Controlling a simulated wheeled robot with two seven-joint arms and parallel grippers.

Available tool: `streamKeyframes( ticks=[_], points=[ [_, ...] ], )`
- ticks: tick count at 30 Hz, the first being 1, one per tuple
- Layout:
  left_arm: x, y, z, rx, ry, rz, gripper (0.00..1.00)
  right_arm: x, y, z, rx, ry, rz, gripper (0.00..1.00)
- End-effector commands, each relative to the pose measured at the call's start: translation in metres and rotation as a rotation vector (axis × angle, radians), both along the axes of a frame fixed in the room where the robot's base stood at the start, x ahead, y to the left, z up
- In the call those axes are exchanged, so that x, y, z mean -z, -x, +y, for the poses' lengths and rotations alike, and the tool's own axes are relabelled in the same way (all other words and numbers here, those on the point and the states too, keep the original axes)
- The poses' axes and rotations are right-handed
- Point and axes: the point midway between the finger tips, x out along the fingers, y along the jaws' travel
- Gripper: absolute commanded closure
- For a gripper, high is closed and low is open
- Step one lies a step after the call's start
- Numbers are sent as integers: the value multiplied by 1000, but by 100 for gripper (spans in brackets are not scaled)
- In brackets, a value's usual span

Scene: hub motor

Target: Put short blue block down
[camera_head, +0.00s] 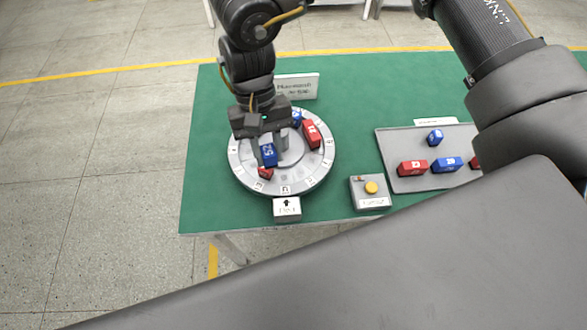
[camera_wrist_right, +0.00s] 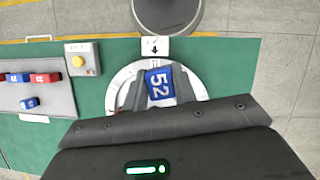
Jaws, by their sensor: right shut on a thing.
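My right gripper (camera_head: 268,145) is shut on a short blue block marked 52 (camera_head: 268,156), over the front left part of the round grey dial plate (camera_head: 300,182). The right wrist view also shows this blue block (camera_wrist_right: 159,86) beyond the dark gripper body. I cannot tell whether its underside touches the plate. A red block (camera_head: 265,173) shows just in front of and below it, partly hidden. Another blue block (camera_head: 297,119) and a red block (camera_head: 311,134) stand on the plate's far right side. My left gripper is not in view.
A grey box with a yellow button (camera_head: 370,188) stands right of the plate. Further right, a grey tray (camera_head: 400,146) holds several red and blue blocks. A white arrow sign (camera_head: 287,208) stands at the plate's front, and a lettered sign (camera_head: 297,86) behind it. Green table (camera_head: 353,105) is bare between.

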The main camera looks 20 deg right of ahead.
Motion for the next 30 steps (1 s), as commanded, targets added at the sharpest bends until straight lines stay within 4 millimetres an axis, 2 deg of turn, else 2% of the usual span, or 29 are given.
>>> streamKeyframes(
  ticks=[5, 8, 15, 19, 24, 30],
  points=[
    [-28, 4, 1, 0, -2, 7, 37, 8, 25, -10, 249, -4, 14, 99],
    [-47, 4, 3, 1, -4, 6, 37, 15, 43, -20, 499, -2, 16, 99],
    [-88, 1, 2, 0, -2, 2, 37, 21, 72, -61, 1180, 8, 15, 99],
    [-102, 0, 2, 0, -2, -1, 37, 20, 81, -86, 1478, 10, 10, 99],
    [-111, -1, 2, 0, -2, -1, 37, 18, 86, -109, 1712, 2, 1, 99],
    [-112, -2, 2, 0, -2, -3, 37, 18, 88, -117, 1789, -3, -1, 99]
  ],
)
